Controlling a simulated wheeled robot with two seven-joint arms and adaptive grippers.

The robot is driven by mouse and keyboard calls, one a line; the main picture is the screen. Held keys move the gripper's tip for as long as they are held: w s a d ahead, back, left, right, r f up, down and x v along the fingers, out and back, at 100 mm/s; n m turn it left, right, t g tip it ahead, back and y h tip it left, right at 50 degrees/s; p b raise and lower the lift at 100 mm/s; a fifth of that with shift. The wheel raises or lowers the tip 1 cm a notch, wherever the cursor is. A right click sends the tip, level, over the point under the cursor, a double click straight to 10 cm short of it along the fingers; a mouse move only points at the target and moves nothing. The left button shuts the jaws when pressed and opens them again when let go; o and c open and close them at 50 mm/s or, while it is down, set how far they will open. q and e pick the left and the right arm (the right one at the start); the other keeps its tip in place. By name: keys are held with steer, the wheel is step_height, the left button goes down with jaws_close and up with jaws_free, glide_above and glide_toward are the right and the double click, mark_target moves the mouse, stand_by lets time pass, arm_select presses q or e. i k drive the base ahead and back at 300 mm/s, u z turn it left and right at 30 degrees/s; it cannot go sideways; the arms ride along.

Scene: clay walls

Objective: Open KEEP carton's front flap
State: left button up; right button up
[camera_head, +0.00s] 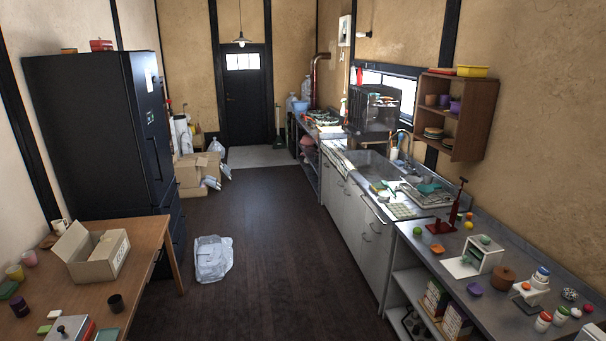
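A tan cardboard carton (88,268) stands on the wooden table at the lower left. Its top is open, and a flap stands up on its left side. Its right face carries dark marks that are too small to read, so I cannot confirm that it says KEEP. Something pale shows inside the carton's top. Another brown cardboard carton (190,172) sits on the floor beyond the black refrigerator, with its flaps partly open; no label is legible on it. Neither of my grippers is in view.
The wooden table (150,235) also holds cups, a dark mug (116,304) and small items around the carton. A black refrigerator (100,140) stands behind it. A plastic bag (212,258) lies on the floor. The aisle is otherwise clear. A crowded counter runs along the right.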

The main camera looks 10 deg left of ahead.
mark_target(108, 241)
steer(key=u, duration=0.25)
steer(key=i, duration=2)
steer(key=u, duration=1.1)
steer(key=i, duration=1.25)
steer(key=u, duration=1.8)
steer(key=i, duration=0.9)
steer(key=u, duration=0.5)
